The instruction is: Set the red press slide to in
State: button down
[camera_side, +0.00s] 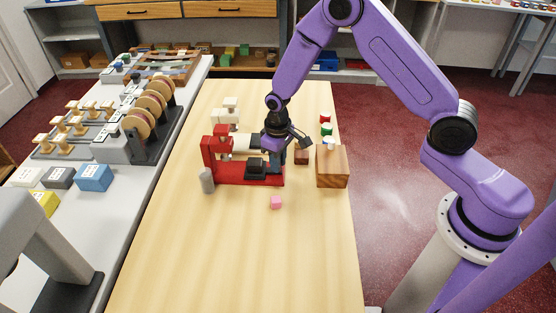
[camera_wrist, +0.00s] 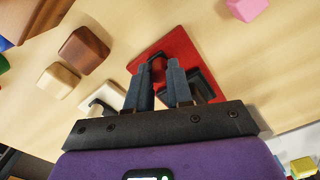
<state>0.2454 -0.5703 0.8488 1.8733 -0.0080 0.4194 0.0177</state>
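The red press (camera_side: 222,160) stands on the wooden table in the side view, with a red upright at its left and a long red base. A black block (camera_side: 256,166) sits on that base; its slide position is hard to read. In the wrist view the red base (camera_wrist: 183,50) lies beneath my fingers, with the black block (camera_wrist: 204,84) to their right. My gripper (camera_side: 301,147) is at the right end of the red press. In the wrist view its fingers (camera_wrist: 158,68) are apart, with a dark arched piece at their tips; contact with it is unclear.
A cream press (camera_side: 231,113) stands behind. A wooden block (camera_side: 332,168) is close to the right, with red and green pieces (camera_side: 326,125) behind it. A pink cube (camera_side: 276,202) lies in front, and a grey cylinder (camera_side: 207,181) at the left. The front table is clear.

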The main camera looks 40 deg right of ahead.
aim_at(263, 169)
jog(key=shift+w+a, duration=1.5)
jog(key=c, duration=1)
grip_release()
notch_tip(263, 169, up, 18)
jog(key=shift+f, duration=0.25)
